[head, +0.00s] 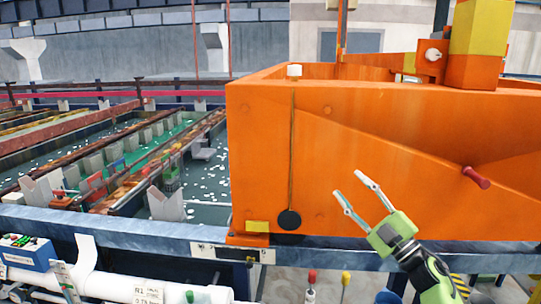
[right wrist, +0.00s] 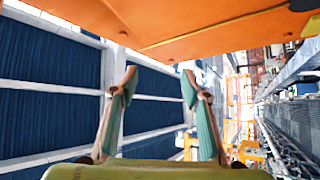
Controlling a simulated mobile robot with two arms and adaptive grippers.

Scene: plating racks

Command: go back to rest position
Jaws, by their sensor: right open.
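My right gripper (head: 358,196) is in the head view, right of centre, in front of the large orange box (head: 370,150). Its two fingers are apart with nothing between them. In the right wrist view both fingers (right wrist: 160,88) stand spread and empty, and the orange surface (right wrist: 190,25) crosses the top of the picture. I cannot tell whether the fingertips touch the orange box. My left gripper is not in the head view.
A blue-grey rail (head: 120,232) runs below the box. Plating tanks with green liquid (head: 140,150) lie at the left. A red-handled peg (head: 475,177) sticks out of the box at right. White pipes (head: 130,285) and a blue device (head: 27,252) are at lower left.

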